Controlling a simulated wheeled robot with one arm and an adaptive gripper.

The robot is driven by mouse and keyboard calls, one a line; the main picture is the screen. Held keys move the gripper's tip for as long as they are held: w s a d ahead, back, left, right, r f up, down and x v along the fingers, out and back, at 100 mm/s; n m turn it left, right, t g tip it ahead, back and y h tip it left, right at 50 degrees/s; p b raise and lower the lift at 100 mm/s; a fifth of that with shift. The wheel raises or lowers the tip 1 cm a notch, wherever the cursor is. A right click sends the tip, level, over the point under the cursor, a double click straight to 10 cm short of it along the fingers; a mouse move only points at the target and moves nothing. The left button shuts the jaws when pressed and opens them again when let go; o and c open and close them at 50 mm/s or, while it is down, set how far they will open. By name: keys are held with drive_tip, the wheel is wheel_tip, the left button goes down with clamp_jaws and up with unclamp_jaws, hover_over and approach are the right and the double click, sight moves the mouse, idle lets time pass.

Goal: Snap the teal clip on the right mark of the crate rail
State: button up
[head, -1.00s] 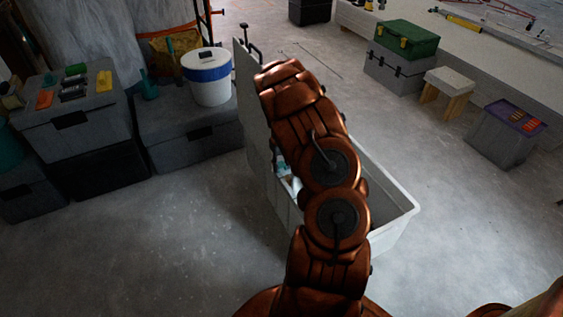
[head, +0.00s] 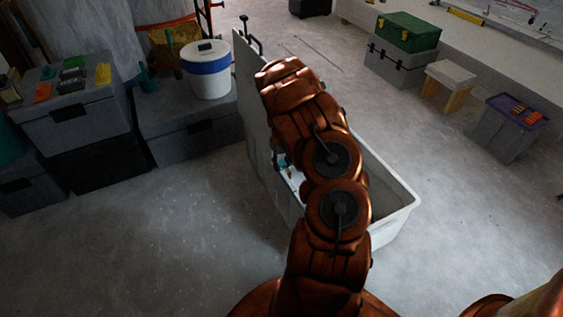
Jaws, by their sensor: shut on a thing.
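The pale grey crate (head: 396,222) stands on the floor in the middle, largely covered by my copper arm. A tall pale panel (head: 247,95) rises along its left side. A small teal and white patch (head: 283,161) shows just left of my arm, inside the crate's outline; I cannot tell whether it is the teal clip. My gripper is hidden behind my arm, so its fingers do not show. The rail and its right mark cannot be made out.
A white bucket with a blue band (head: 207,70) stands on a grey box (head: 190,128) at left. A toolbox (head: 75,118) holds coloured items. At right are a green case (head: 406,32), a small stool (head: 450,78) and a purple-lidded bin (head: 510,125). Floor around the crate is clear.

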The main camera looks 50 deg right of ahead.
drive_tip(key=shift+s, duration=0.15)
drive_tip(key=shift+f, duration=1.65)
idle(2.3)
drive_tip(key=o, duration=0.9)
drive_tip(key=shift+o, duration=0.2)
drive_tip(key=shift+r, duration=0.15)
